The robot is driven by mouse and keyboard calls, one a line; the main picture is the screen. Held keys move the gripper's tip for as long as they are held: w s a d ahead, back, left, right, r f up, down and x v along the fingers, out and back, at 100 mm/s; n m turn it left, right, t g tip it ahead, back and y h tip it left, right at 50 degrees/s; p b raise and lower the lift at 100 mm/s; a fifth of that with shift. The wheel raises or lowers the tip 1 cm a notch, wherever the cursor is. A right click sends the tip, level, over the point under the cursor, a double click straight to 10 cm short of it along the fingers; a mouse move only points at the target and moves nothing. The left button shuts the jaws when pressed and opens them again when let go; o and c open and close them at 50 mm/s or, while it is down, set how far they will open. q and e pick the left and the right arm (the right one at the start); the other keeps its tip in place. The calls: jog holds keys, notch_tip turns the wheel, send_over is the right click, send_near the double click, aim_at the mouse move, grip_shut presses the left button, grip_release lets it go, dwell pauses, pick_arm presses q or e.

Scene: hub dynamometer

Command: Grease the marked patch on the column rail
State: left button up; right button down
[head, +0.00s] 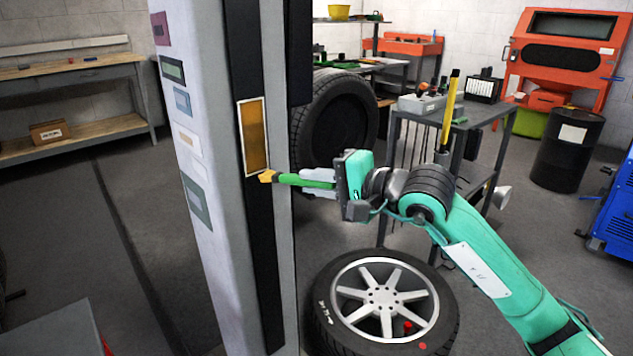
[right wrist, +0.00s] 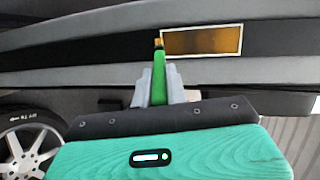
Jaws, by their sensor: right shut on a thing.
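The marked patch (head: 255,137) is an amber rectangle with a pale border on the dark column rail (head: 272,270). In the right wrist view the patch (right wrist: 203,41) lies just right of the brush tip. My right gripper (head: 312,178) is shut on a green-handled brush (head: 300,181) with a yellow-orange tip. In the head view the tip is at the patch's lower edge; I cannot tell whether it touches the rail. In the right wrist view the gripper (right wrist: 159,88) holds the brush (right wrist: 159,75) between its grey fingers. My left gripper is not in view.
A wheel with a silver rim (head: 384,296) lies on the floor below my right arm. A dark tire (head: 336,118) stands behind the column. A grey cart (head: 462,128) with a yellow-handled tool (head: 450,105) stands behind my arm. The floor left of the column is mostly clear.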

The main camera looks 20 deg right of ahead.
jog(key=shift+w+a, duration=0.3)
jog(key=shift+w, duration=0.5)
jog(key=shift+s+r+p, duration=0.15)
jog(key=shift+r+p, duration=0.7)
jog(key=shift+r, duration=1.05)
jog(key=shift+r+p, duration=1.7)
jog(key=shift+r, duration=1.9)
notch_tip(320, 180, down, 11)
jog(key=b, duration=1.2)
jog(key=shift+f, duration=0.1)
